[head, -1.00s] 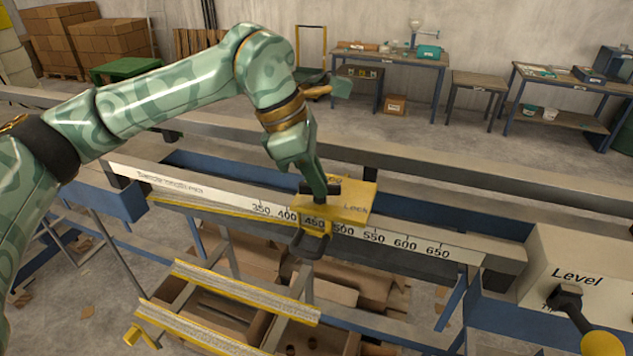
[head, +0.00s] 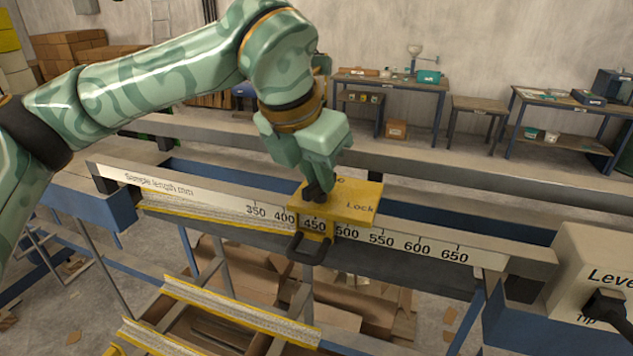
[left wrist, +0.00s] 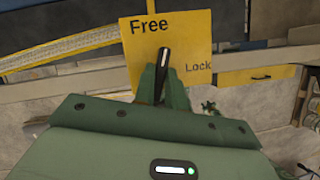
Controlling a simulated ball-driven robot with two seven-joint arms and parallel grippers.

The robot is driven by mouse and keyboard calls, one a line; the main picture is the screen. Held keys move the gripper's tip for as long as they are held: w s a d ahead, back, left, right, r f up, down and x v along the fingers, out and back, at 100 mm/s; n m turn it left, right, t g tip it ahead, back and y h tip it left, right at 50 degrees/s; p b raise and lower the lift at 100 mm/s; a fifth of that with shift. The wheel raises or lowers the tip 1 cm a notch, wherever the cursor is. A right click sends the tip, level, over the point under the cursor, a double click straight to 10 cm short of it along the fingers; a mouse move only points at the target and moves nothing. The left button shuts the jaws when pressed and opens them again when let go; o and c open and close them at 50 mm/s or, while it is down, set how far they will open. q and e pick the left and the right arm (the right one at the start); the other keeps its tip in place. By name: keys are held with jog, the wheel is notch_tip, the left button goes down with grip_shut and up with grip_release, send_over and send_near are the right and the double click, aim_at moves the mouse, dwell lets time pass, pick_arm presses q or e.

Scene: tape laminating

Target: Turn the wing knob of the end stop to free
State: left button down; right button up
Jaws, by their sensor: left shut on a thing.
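The end stop (head: 365,193) is a yellow block on the scaled rail, near the 450 mark. Its top plate, marked Free and Lock, also shows in the left wrist view (left wrist: 195,35). The black wing knob (head: 318,192) sits on this plate. In the left wrist view the knob (left wrist: 163,62) points up the picture, toward the Free label. My left gripper (head: 318,178) is shut on the knob from above, and its fingers (left wrist: 162,85) hide part of it. My right gripper is not in view.
The scaled rail (head: 480,254) runs across the picture. A black loop handle (head: 308,250) hangs at the front of the end stop. A Level and Tip box (head: 585,255) with a black lever (head: 606,306) stands at the right. Yellow-edged strips (head: 240,312) lie below.

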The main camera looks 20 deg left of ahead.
pick_arm(q)
jog(key=shift+d+n+y+b, duration=0.1)
jog(key=shift+n+y+b, duration=0.65)
jog(key=shift+n, duration=1.15)
jog(key=c, duration=1.4)
grip_release()
jog(key=shift+c, duration=0.2)
jog(key=p+v, duration=0.1)
jog(key=v, duration=1.5)
jog(key=shift+s, duration=0.3)
jog(key=shift+r, duration=0.1)
